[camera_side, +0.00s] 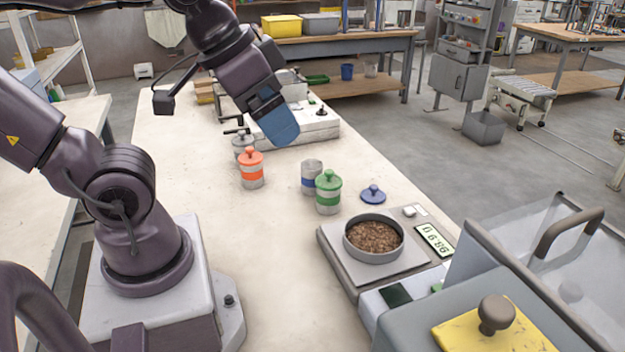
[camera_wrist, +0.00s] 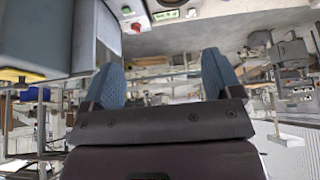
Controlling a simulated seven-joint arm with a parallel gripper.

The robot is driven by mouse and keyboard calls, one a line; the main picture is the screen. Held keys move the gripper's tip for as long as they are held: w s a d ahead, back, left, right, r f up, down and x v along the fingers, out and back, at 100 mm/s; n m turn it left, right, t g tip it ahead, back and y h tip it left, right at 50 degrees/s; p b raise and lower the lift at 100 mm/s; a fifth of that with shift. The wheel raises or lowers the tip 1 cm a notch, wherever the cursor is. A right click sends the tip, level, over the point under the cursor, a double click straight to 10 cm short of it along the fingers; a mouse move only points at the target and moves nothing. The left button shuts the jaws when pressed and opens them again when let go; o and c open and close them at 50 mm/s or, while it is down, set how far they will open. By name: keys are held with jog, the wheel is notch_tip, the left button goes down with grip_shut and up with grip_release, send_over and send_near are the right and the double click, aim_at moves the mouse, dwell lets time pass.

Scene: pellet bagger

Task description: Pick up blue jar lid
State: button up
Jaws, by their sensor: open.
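The blue jar lid (camera_side: 373,194) lies on the cream table, a flat disc with a round knob on top. It is apart from the jars and behind the scale. An open jar with a blue band (camera_side: 311,177) stands to its left, partly behind the green-lidded jar (camera_side: 328,192). My gripper (camera_side: 280,130) is raised at the upper left of the lid, well away from it. In the wrist view its two blue padded fingers (camera_wrist: 162,82) are spread apart with nothing between them. I cannot make out the lid in the wrist view.
An orange-lidded jar (camera_side: 252,168) and a grey-lidded jar (camera_side: 242,145) stand left of the blue-banded one. A scale (camera_side: 335,245) bears a pan of brown pellets (camera_side: 374,238). A grey machine with a handle (camera_side: 500,275) fills the lower right. Bare table lies in front of the jars.

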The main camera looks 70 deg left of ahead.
jog(key=shift+o, duration=1.2)
jog(key=n+g+y, duration=0.2)
jog(key=n+y, duration=0.1)
jog(key=n, duration=0.6)
send_over(374, 186)
jog(key=s+d, duration=0.3)
notch_tip(374, 186, down, 22)
jog(key=x, duration=0.7)
jog(key=shift+s+f, duration=0.2)
jog(key=shift+f, duration=0.2)
jog(key=shift+s+x, duration=0.2)
jog(key=shift+x, duration=2.55)
jog(key=shift+d+f, duration=0.1)
